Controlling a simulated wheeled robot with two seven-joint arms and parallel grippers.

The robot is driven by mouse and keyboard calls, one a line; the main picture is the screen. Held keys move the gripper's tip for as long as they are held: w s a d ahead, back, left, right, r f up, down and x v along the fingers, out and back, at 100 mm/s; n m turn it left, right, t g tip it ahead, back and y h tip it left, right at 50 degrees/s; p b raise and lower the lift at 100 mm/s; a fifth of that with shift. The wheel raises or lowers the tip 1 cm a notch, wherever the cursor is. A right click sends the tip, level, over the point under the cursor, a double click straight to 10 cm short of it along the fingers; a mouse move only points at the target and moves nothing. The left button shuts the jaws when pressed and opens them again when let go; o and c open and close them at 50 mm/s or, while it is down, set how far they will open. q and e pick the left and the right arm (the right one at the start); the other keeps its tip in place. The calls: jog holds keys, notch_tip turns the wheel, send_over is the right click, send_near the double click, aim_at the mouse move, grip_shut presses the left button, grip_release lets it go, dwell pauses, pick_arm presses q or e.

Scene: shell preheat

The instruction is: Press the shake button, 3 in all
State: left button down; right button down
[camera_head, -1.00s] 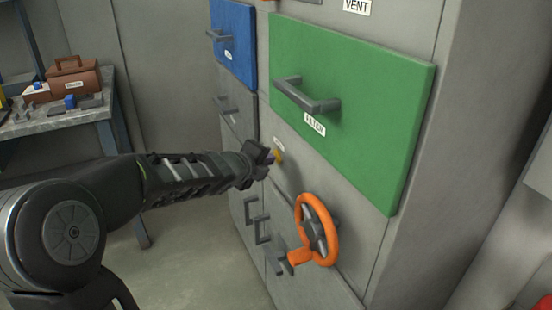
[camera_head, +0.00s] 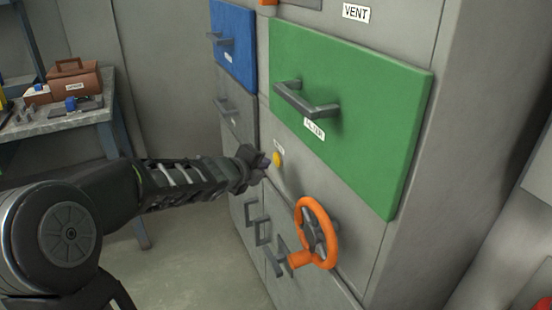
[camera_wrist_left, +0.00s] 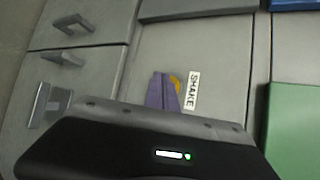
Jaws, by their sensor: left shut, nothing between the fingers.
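The shake button is a small yellow knob (camera_head: 277,159) on the grey cabinet front, below the green filter panel. In the left wrist view the yellow button (camera_wrist_left: 175,83) shows partly behind my fingers, beside a white label reading SHAKE (camera_wrist_left: 192,90). My left gripper (camera_head: 262,160) is shut and empty, just left of the button. In the head view a small gap shows between fingertips and button. In the wrist view the closed fingers (camera_wrist_left: 162,92) overlap part of the button. My right gripper is not in view.
An orange handwheel (camera_head: 316,233) sticks out below and right of the button. The green panel (camera_head: 350,110) has a protruding grey handle (camera_head: 306,100). A blue panel (camera_head: 233,45) is at upper left. A workbench (camera_head: 60,118) with a brown toolbox (camera_head: 75,80) stands at far left.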

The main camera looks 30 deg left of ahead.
pick_arm(q)
jog(key=shift+s+a, duration=0.1)
jog(key=shift+a, duration=0.05)
jog(key=s+a+p, duration=0.1)
jog(key=s+p, duration=0.1)
jog(key=s+a+p, duration=0.1)
jog(key=s, duration=0.1)
jog(key=shift+a, duration=0.35)
jog(key=shift+f, duration=0.1)
dwell(2.5)
